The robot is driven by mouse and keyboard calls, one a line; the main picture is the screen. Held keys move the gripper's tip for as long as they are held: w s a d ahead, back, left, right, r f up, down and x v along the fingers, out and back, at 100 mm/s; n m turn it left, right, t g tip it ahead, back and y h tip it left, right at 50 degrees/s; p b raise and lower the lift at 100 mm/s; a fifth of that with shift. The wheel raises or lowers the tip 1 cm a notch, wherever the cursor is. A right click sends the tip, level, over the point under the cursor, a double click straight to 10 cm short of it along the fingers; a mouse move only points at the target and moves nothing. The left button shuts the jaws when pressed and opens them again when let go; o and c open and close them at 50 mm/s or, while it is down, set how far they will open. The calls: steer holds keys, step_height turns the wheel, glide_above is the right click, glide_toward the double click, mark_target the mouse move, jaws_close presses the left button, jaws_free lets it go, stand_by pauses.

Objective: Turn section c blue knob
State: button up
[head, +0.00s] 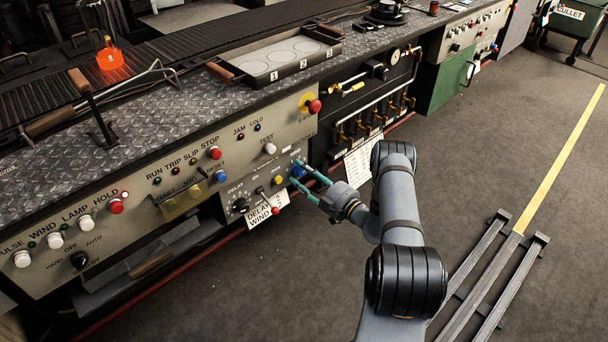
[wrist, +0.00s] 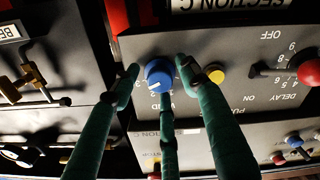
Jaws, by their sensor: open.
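The blue knob (wrist: 159,73) is round with a white pointer mark and sits on the grey Section C panel (wrist: 215,45), which appears upside down in the wrist view. It also shows in the head view (head: 298,171), at the right end of the lower panel, partly covered by my fingers. My gripper (wrist: 160,79) has its teal fingers spread around the knob, one on the left, one on the right and one below in the wrist view. The gripper also shows in the head view (head: 297,174). Whether any finger touches the knob is not clear.
A yellow button (wrist: 215,74) is close beside the right finger in the wrist view. A hanging paper tag (head: 268,207) is below. The floor to the right is mostly clear.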

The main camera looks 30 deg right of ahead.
jaws_close()
stand_by(0.5)
